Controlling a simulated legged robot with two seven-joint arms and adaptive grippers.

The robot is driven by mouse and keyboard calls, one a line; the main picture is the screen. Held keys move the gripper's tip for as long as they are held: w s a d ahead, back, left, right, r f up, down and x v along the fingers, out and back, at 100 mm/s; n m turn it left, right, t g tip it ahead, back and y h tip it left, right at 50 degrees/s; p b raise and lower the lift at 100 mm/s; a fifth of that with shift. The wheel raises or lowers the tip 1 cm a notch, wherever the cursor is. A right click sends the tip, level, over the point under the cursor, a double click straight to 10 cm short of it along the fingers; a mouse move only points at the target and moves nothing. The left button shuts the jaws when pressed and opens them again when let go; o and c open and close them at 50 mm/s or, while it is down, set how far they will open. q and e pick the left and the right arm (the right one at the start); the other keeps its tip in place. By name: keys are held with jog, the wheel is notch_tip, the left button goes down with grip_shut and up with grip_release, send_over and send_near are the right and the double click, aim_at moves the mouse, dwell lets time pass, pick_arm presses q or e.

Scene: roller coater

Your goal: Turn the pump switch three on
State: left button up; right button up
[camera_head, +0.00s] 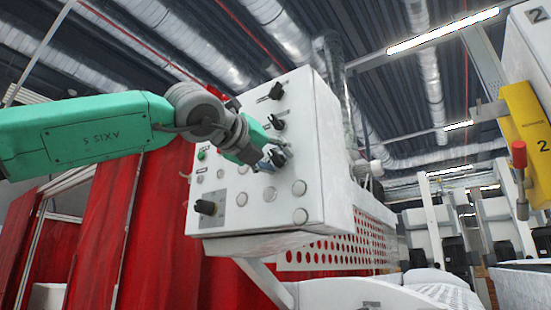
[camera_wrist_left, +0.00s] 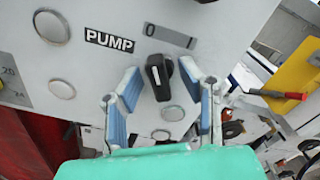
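A white control box (camera_head: 240,245) carries a column of black rotary switches on its front: a top switch (camera_head: 277,91), a middle switch (camera_head: 277,122) and a lower one (camera_head: 278,157) at my left gripper. In the left wrist view, a black switch (camera_wrist_left: 158,75) with a white mark sits beside a "PUMP" label (camera_wrist_left: 108,40) and below a small grey plate (camera_wrist_left: 168,37). My left gripper (camera_wrist_left: 160,72) is open, with one blue-padded finger on each side of this switch and visible gaps. It also shows in the head view (camera_head: 266,157), partly hiding the lower switch. My right gripper is not in view.
Round silver caps (camera_head: 300,216) and another black knob (camera_head: 205,207) are lower on the panel. Red curtains (camera_head: 165,230) hang behind the box at left. A perforated white guard (camera_head: 345,245) lies to its right. A yellow bracket with a red handle (camera_head: 520,160) is at far right.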

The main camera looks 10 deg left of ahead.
pick_arm(q)
jog(key=shift+a, duration=0.1)
grip_shut()
jog(key=shift+m, duration=0.3)
jog(key=m+p, duration=0.2)
jog(key=shift+r+p, duration=0.1)
jog(key=shift+p, duration=0.25)
jog(key=m+p, duration=0.2)
jog(key=m, duration=0.2)
jog(key=shift+p, duration=0.4)
jog(key=m+p, duration=0.3)
jog(key=shift+m, duration=0.4)
jog(key=shift+f+m+p, duration=0.2)
jog(key=shift+m+p, duration=0.3)
jog(key=shift+m, duration=0.3)
jog(key=shift+f, duration=0.1)
grip_release()
